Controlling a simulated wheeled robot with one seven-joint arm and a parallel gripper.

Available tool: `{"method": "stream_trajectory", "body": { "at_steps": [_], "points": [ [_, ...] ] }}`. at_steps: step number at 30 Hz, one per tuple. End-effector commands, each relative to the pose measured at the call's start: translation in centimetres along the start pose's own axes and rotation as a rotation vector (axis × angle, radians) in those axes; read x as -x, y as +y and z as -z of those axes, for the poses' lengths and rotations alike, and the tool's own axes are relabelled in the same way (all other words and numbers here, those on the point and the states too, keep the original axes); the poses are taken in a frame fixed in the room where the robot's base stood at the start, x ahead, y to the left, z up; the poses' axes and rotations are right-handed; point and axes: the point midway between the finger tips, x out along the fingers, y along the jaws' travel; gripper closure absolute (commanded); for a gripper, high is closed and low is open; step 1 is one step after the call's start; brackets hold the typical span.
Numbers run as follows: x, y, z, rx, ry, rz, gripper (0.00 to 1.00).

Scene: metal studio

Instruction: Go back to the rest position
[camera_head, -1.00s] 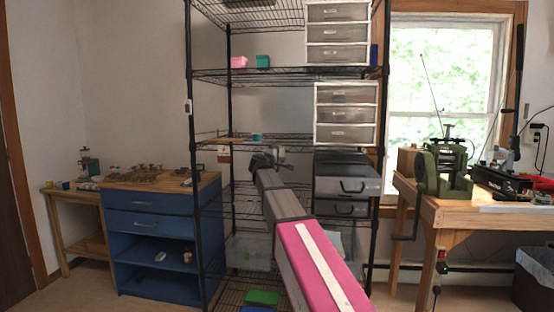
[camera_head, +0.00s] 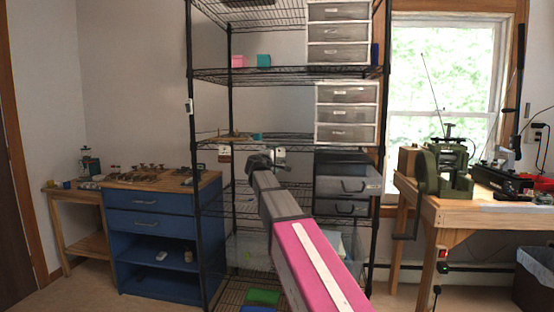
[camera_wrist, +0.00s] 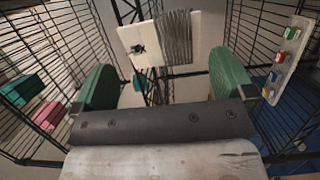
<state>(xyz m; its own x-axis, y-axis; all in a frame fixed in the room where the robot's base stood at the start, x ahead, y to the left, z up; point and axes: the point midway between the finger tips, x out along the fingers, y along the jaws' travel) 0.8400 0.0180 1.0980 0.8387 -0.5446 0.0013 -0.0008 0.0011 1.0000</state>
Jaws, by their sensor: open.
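My gripper (camera_head: 265,160) is in front of the black wire shelving rack (camera_head: 229,110), just below a middle shelf. In the wrist view, the two green fingers of my gripper (camera_wrist: 164,82) stand wide apart, with nothing held between them. My pink and grey arm runs from the lower right up to it and hides part of the lower shelves.
A pink box (camera_head: 238,61) and a teal box (camera_head: 263,60) sit on an upper shelf, beside white drawer units (camera_head: 346,113). A blue cabinet (camera_head: 150,225) stands left, a wooden workbench (camera_head: 470,212) right. The wrist view shows a white panel (camera_wrist: 140,45) beyond the fingers.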

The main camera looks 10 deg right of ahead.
Motion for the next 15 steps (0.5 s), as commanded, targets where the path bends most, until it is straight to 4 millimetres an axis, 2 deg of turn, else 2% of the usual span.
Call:
{"method": "stream_trajectory", "body": {
  "at_steps": [3,9,13,15],
  "points": [
    [2.6,-0.1,-0.2,0.0,0.002,0.0,0.0],
    [6.1,0.0,-0.1,-0.001,0.002,0.0,0.0],
    [7.2,-0.4,-0.3,-0.005,-0.002,0.008,0.0],
    [7.3,-1.7,-0.7,-0.017,-0.009,0.033,0.0]
  ]
}}
